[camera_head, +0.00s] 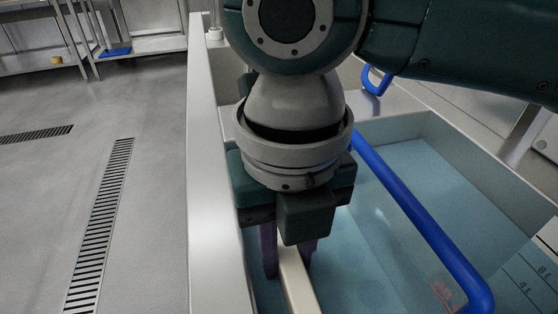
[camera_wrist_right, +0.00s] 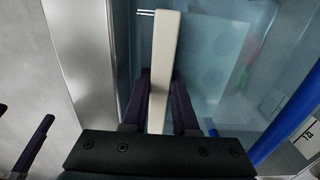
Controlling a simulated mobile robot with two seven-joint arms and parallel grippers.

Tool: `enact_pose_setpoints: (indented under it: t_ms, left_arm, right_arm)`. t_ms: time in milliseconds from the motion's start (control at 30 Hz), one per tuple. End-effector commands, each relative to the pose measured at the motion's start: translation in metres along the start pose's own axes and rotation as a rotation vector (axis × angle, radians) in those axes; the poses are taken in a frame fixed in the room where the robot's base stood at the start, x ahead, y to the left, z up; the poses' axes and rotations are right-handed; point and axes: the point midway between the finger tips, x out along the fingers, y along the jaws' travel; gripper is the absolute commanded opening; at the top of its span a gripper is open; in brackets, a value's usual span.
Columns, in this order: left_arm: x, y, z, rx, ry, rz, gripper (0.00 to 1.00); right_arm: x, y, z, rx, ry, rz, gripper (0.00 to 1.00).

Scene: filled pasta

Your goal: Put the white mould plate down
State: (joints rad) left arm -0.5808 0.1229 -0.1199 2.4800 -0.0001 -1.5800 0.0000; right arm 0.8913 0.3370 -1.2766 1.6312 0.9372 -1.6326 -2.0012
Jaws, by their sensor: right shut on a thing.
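The white mould plate (camera_head: 297,284) is a long, narrow pale bar seen edge-on. My right gripper (camera_head: 287,262) points down and is shut on it, a purple finger on each side. In the right wrist view the plate (camera_wrist_right: 163,60) stands between the fingers (camera_wrist_right: 160,88) and reaches past them over the blue-tinted basin (camera_head: 410,165). I cannot tell whether its lower end touches the basin floor. At the left edge of the right wrist view, two dark purple fingers of my left gripper (camera_wrist_right: 26,115) show apart, with nothing seen between them.
The basin's steel rim (camera_head: 212,190) runs close along the left of my right gripper. Grey floor with drain grates (camera_head: 108,215) lies left; a steel shelf (camera_head: 150,45) stands far back.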

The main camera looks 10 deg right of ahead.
Motion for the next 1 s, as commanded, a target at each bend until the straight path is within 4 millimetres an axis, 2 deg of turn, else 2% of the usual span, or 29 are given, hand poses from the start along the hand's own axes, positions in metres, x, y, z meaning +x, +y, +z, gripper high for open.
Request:
enact_pose_setpoints:
  t_ms: [200,300,567,1000]
  left_arm:
    - [-0.002,0.0,-0.001,0.0,0.0,0.0,1.0]
    - [0.002,0.0,0.001,-0.001,0.001,0.001,1.0]
    - [0.002,0.0,0.0,-0.001,0.001,0.001,1.0]
    - [0.005,0.001,0.001,-0.004,0.001,0.004,1.0]
  right_arm:
    - [-0.001,-0.035,0.0,0.004,0.001,-0.002,0.0]
    - [0.011,-0.032,-0.001,0.0,0.0,0.0,0.0]
    - [0.011,-0.032,0.0,0.001,-0.001,0.0,0.0]
    - [0.023,-0.032,0.0,0.001,0.0,-0.001,0.0]
